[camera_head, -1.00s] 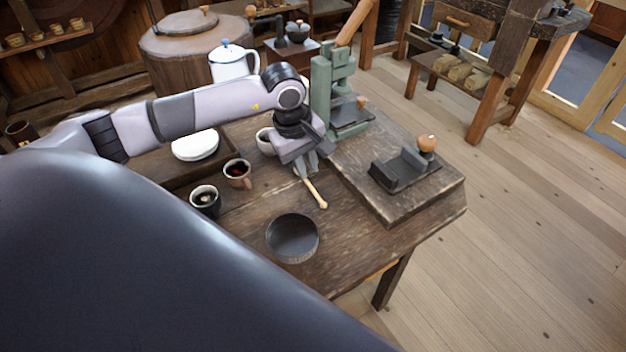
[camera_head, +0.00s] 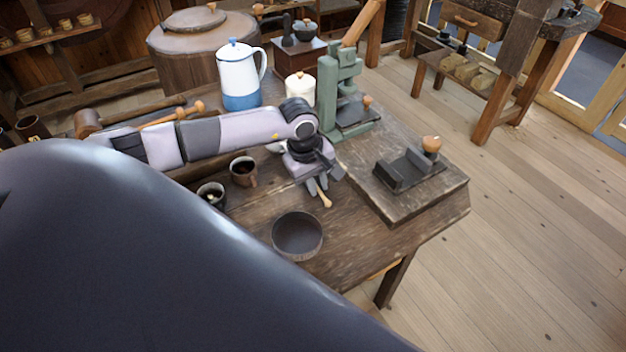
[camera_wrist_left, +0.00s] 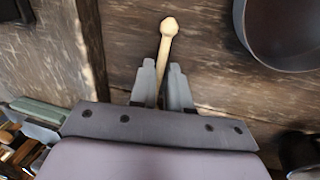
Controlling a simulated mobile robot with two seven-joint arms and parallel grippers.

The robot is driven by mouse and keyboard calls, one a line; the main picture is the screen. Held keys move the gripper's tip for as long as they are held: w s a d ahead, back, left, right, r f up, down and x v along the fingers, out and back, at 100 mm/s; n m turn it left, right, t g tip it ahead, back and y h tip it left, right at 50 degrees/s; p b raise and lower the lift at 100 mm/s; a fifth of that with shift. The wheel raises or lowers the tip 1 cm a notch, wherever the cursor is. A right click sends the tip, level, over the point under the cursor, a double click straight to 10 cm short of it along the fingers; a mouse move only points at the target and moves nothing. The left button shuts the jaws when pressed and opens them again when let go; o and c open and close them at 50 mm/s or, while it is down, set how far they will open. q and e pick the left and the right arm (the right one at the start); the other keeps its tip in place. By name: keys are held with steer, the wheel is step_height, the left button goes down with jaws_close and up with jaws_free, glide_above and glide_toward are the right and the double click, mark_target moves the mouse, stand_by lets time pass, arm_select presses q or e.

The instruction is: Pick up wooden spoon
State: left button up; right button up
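The wooden spoon (camera_head: 326,201) is pale and slim and lies on the dark wooden table (camera_head: 352,227), beside the raised board. In the left wrist view the spoon (camera_wrist_left: 166,42) points away from the gripper, its knobbed end uncovered and its nearer part hidden by the gripper. My left gripper (camera_head: 317,188) is low over the table at the spoon. In the left wrist view its two fingers (camera_wrist_left: 161,68) stand apart on either side of the shaft, with narrow gaps showing. My right gripper is not in view.
A dark round bowl (camera_head: 298,236) stands in front of the gripper. Two mugs (camera_head: 243,172) (camera_head: 211,195) stand to its left. A green press (camera_head: 339,90) and a raised board with a black holder (camera_head: 408,171) are behind and right. A blue-white pot (camera_head: 239,75) stands behind my arm.

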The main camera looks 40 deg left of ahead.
arm_select(q)
jaws_close()
steer(key=shift+r, duration=0.1)
